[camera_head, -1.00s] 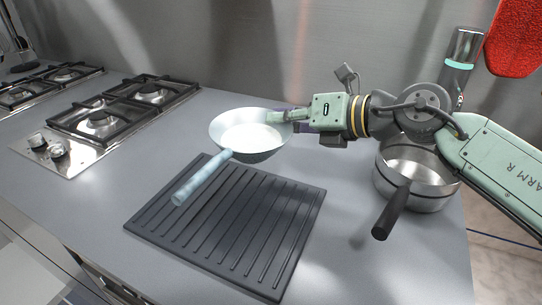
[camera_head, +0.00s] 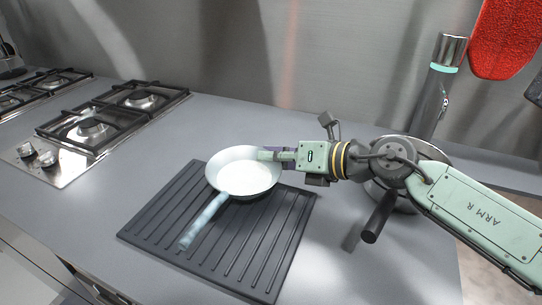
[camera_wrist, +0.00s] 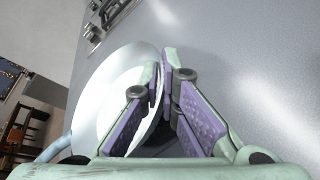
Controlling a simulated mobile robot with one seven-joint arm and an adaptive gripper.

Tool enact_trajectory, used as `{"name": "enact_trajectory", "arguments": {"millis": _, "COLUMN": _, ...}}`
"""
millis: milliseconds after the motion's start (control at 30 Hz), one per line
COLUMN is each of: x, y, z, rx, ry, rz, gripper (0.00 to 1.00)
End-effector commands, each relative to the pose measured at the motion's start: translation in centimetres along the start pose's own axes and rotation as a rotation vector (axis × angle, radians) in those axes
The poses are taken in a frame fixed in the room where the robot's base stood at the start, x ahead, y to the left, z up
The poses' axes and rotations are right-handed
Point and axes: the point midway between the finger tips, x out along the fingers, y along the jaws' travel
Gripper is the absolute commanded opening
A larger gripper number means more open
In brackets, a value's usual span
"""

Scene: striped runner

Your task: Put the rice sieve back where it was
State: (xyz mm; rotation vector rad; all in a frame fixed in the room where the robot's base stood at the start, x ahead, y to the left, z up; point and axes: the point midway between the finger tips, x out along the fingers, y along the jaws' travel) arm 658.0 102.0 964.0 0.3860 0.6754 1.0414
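The only sieve-like thing is a pale blue-white, pan-shaped vessel (camera_head: 243,178) with a long light-blue handle (camera_head: 205,220) pointing to the front left. No mesh can be made out. It is over the back part of a dark ridged mat (camera_head: 225,255); I cannot tell whether it touches. My gripper (camera_head: 268,155) comes from the right and is shut on the vessel's back-right rim. In the wrist view, the purple-padded fingers (camera_wrist: 162,80) close on the edge of the vessel (camera_wrist: 112,88), which fills the left of the picture.
A steel pot (camera_head: 398,200) with a black handle stands to the right, partly behind my arm. A dark cylinder with a steel top (camera_head: 440,85) is behind it. Gas hobs (camera_head: 95,128) are at the left. A red mitt (camera_head: 508,38) hangs top right. Grey counter is clear between.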

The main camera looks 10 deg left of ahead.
Motion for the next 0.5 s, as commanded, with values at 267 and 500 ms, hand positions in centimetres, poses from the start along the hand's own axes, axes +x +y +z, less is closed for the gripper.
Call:
{"name": "enact_trajectory", "arguments": {"millis": 267, "x": -0.01, "y": 0.01, "z": 0.02, "rx": 0.000, "ry": 0.000, "rz": 0.000, "gripper": 0.21}}
{"name": "enact_trajectory", "arguments": {"millis": 500, "x": -0.01, "y": 0.02, "z": 0.02, "rx": 0.000, "ry": 0.000, "rz": 0.000, "gripper": 0.25}}
